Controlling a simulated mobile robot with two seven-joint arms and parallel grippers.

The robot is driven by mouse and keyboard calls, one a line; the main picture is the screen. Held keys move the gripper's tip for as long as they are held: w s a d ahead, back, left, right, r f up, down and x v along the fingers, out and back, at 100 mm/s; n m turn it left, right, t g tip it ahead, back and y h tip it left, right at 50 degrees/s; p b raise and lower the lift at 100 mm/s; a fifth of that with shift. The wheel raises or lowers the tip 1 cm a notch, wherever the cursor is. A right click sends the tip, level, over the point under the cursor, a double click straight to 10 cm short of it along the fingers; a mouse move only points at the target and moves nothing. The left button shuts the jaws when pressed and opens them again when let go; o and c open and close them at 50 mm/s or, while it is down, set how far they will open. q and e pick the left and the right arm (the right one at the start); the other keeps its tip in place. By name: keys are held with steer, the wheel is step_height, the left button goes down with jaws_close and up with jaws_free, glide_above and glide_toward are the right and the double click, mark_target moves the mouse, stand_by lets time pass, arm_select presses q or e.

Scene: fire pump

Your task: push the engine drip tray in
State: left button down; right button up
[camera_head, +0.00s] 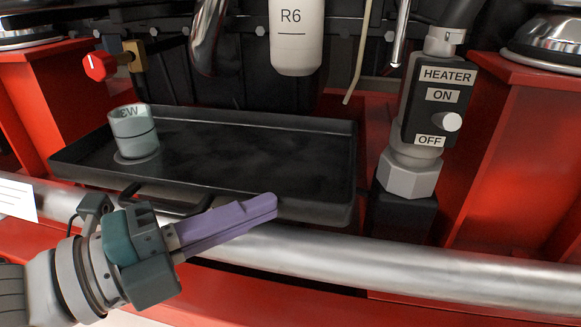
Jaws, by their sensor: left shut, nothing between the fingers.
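The engine drip tray (250,160) is a wide black shallow pan under the engine. Its front edge lies just behind and above a silver pipe. A dark loop handle (165,203) is on its front, partly hidden by my left gripper. A pale grey-green cup (134,130) marked with letters stands inside the tray at the left. My left gripper (272,204) has purple fingers, shut and empty, in front of the tray's front wall to the right of the handle. I cannot tell whether the fingertips touch the tray. My right gripper is not in view.
The silver pipe (400,272) runs across the front. A heater unit (437,105) with an ON/OFF knob stands right of the tray. A red valve handle (100,67) is at the upper left. A white R6 cylinder (295,40) hangs above the tray. Red frame parts flank both sides.

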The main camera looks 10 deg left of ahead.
mark_target(240, 191)
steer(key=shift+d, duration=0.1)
arm_select(q)
steer(key=shift+w+f, duration=0.1)
steer(key=shift+w, duration=0.15)
steer(key=shift+w+b, duration=0.75)
steer(key=shift+w, duration=1.6)
steer(key=shift+w+a, duration=0.1)
steer(key=shift+a, duration=0.05)
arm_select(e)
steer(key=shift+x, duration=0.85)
arm_select(q)
steer(key=shift+s, duration=0.2)
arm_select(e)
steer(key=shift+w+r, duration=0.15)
